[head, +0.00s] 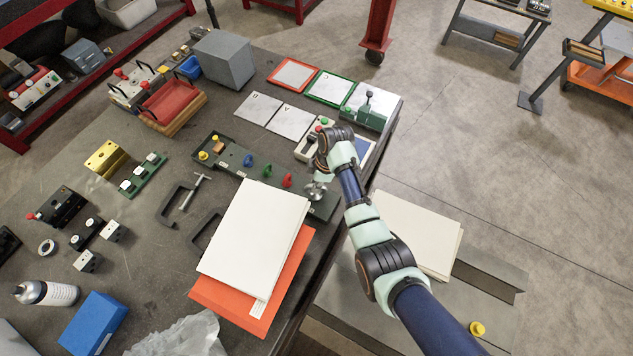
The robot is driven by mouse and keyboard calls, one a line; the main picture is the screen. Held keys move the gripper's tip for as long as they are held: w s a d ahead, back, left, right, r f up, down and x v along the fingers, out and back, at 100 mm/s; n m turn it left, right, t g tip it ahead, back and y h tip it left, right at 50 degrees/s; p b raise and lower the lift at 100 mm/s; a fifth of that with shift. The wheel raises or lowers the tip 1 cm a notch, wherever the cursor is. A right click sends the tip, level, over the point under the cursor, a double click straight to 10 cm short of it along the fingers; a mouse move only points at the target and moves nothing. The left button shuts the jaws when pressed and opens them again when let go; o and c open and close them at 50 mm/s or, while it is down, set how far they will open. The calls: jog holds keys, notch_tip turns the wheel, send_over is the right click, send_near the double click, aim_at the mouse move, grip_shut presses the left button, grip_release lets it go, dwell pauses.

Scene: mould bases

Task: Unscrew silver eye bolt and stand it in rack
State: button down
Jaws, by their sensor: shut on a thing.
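A long dark grey-green mould base (234,160) lies near the table's right edge. On it stand a blue eye bolt (248,160), a green one (267,171) and a red one (287,180) in a row. My gripper (318,186) points down at the right end of this row, shut on a small silver piece that looks like the silver eye bolt. The fingers and the wrist hide most of it, and I cannot tell whether it still sits in the base. A dark tray (207,147) with yellow pieces adjoins the base's left end; I cannot tell whether it is the rack.
White papers (255,240) over an orange folder (235,308) lie just in front of the base. Black clamps (175,205) and a green block with white-topped parts (143,176) lie to the left. White plates (290,121) and a green-based lever device (367,112) stand behind.

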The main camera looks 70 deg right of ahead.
jog(key=shift+s+b+x, duration=0.1)
jog(key=shift+b+x, duration=0.4)
jog(key=shift+x, duration=0.15)
jog(key=shift+s+b+x, duration=0.15)
jog(key=shift+b+x, duration=0.35)
jog(key=shift+x, duration=0.1)
jog(key=shift+d, duration=0.15)
jog(key=c, duration=1)
grip_release()
jog(key=shift+f, duration=0.1)
jog(key=v, duration=1.2)
